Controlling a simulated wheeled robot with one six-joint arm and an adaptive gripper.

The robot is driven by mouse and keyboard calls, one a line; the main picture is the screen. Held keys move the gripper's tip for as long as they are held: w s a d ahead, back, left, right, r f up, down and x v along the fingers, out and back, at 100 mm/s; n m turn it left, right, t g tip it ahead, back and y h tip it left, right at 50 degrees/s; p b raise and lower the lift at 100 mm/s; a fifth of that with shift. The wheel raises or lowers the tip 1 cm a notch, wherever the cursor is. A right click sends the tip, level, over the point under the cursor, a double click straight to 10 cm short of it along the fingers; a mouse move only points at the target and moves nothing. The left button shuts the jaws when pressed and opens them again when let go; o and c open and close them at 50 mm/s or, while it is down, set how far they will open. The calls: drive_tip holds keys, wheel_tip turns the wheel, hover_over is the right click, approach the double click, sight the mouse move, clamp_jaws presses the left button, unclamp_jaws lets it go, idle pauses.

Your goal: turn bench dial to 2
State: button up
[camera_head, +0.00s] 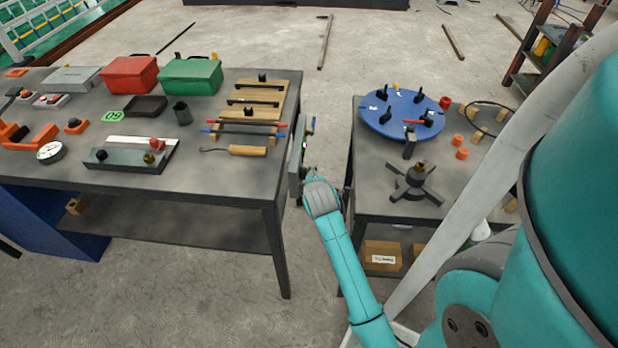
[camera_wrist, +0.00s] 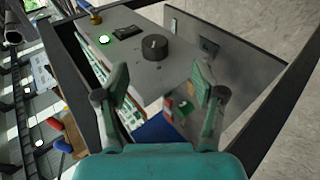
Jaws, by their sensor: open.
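In the wrist view a black round dial knob (camera_wrist: 155,47) with a pale mark stands on a grey panel (camera_wrist: 178,68). A lit green lamp (camera_wrist: 104,39) and a small dark display (camera_wrist: 128,32) are beside it; I cannot read the dial's setting. My gripper (camera_wrist: 167,92) is open and empty, its two green-grey fingers apart, with the knob beyond and between them in the picture, not touched. In the head view the narrow grey panel (camera_head: 296,168) is seen nearly edge-on in the gap between two benches, with my wrist beside it; the fingers and dial cannot be made out there.
The right bench (camera_head: 375,185) carries a blue disc (camera_head: 385,128) and a dark cross-shaped handle (camera_head: 415,183). The gap between the benches is narrow. Dark frame bars flank the panel in the wrist view.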

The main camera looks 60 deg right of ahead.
sight(303, 173)
drive_tip(key=d+r+y, duration=0.5)
drive_tip(key=d+y, duration=0.2)
drive_tip(key=y, duration=0.1)
drive_tip(key=x, duration=1.1)
drive_tip(key=shift+g, duration=0.4)
drive_tip(key=shift+s+a+f, duration=0.1)
drive_tip(key=shift+a, duration=0.05)
drive_tip(key=c, duration=1.1)
drive_tip(key=shift+c, duration=0.2)
